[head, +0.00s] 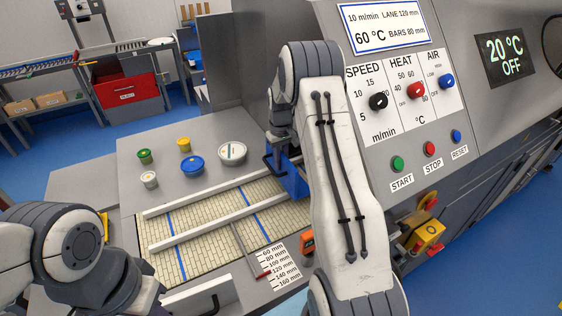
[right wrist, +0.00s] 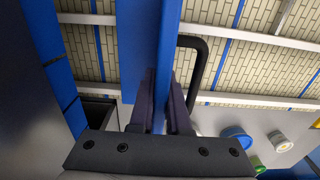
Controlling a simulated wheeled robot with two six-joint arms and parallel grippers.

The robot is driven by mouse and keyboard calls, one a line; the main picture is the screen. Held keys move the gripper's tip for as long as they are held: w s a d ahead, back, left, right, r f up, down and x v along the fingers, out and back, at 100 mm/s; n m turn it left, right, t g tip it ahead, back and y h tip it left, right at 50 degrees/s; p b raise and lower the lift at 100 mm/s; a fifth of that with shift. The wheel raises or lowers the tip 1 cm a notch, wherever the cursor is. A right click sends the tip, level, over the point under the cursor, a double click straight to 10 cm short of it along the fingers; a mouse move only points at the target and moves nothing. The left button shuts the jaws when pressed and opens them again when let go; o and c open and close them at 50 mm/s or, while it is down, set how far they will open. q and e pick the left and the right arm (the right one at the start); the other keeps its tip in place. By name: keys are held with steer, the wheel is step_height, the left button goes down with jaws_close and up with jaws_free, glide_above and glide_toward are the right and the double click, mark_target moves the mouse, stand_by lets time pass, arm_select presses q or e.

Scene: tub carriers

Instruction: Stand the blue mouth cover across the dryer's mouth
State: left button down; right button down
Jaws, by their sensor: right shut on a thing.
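My right gripper (right wrist: 163,95) is shut on the blue mouth cover (right wrist: 168,40), with one dark finger on each side of it. A black bar handle (right wrist: 203,65) curves beside the cover. In the head view the cover (head: 291,182) is upright at the belt's right end, by the dryer (head: 455,70), partly hidden by my right arm. The arm also hides the dryer's mouth, so I cannot tell whether the cover touches the belt or guide bars. My left arm shows at the lower left; its gripper is out of view.
Two white guide bars (head: 190,236) run over the tan belt (head: 200,256). Several tubs, including a blue one (head: 192,166) and a large white one (head: 232,155), stand on the grey deck (head: 132,150).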

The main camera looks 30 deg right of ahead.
steer(key=shift+f, duration=0.1)
steer(key=c, duration=0.8)
jaws_free()
